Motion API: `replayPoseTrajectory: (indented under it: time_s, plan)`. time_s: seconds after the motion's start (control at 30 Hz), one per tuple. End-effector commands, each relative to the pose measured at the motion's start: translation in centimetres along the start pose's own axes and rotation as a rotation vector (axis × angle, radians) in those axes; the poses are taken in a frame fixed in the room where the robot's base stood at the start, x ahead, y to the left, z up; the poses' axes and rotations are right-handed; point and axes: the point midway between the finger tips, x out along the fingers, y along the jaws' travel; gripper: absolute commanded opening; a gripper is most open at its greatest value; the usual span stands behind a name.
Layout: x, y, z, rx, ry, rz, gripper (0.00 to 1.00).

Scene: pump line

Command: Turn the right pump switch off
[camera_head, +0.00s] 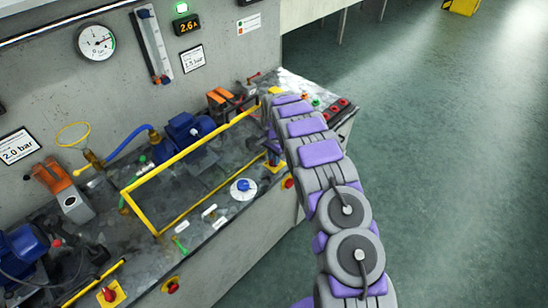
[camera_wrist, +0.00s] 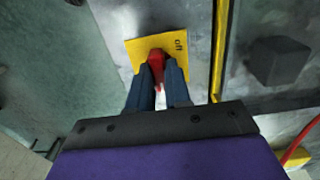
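The right pump switch is a red knob (camera_wrist: 156,64) on a yellow plate (camera_wrist: 140,50) marked "off" at its upper right in the wrist view. In the head view this plate (camera_head: 276,167) shows at the bench's right end, partly behind my arm, and the knob is hidden. My gripper (camera_wrist: 158,68) has its two dark fingers on either side of the knob, with red filling the narrow gap between them. The fingers look closed on it. The fingers hide part of the knob, so its exact angle is hard to read. The right blue pump (camera_head: 190,130) stands behind the yellow frame.
A yellow tube frame (camera_head: 150,220) stands left of my gripper. The left switch (camera_head: 108,294) sits on its own yellow plate, far left. A round blue knob (camera_head: 243,186) is on the bench front. Red buttons (camera_head: 335,107) lie beyond my arm.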

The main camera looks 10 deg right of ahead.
Motion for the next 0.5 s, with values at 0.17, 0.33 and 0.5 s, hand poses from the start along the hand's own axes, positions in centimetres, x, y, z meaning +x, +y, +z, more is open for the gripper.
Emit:
replayPoseTrajectory:
  time_s: [0.17,0.33,0.5]
  plan:
    - [-0.02,-0.08,0.0,0.0,0.001,-0.002,0.0]
    - [-0.02,-0.1,0.0,-0.001,0.001,-0.002,0.0]
    - [-0.07,-0.12,0.01,-0.015,0.001,-0.002,0.0]
